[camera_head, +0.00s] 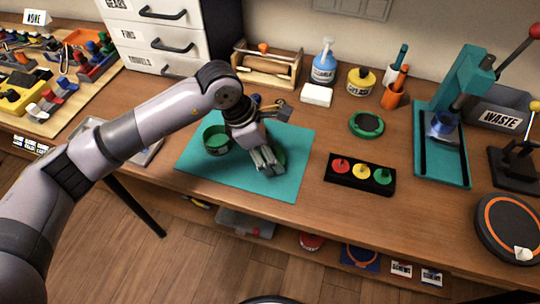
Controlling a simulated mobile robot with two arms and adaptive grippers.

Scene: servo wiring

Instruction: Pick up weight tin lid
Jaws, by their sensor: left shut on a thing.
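A green round tin (215,139) stands on the teal mat (200,165), to the left of my left gripper. My left gripper (267,163) points down over the right part of the mat. It is shut on a green round piece, which looks like the tin lid (280,154). Most of the lid is hidden behind the fingers, and I cannot tell whether it is clear of the mat. My right gripper is not in view.
A black tray with red, yellow and green knobs (360,174) lies right of the mat. A green-rimmed round dish (366,125) lies beyond it. A teal press (443,143) stands further right. A wooden tool caddy (267,67) and bottles line the back.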

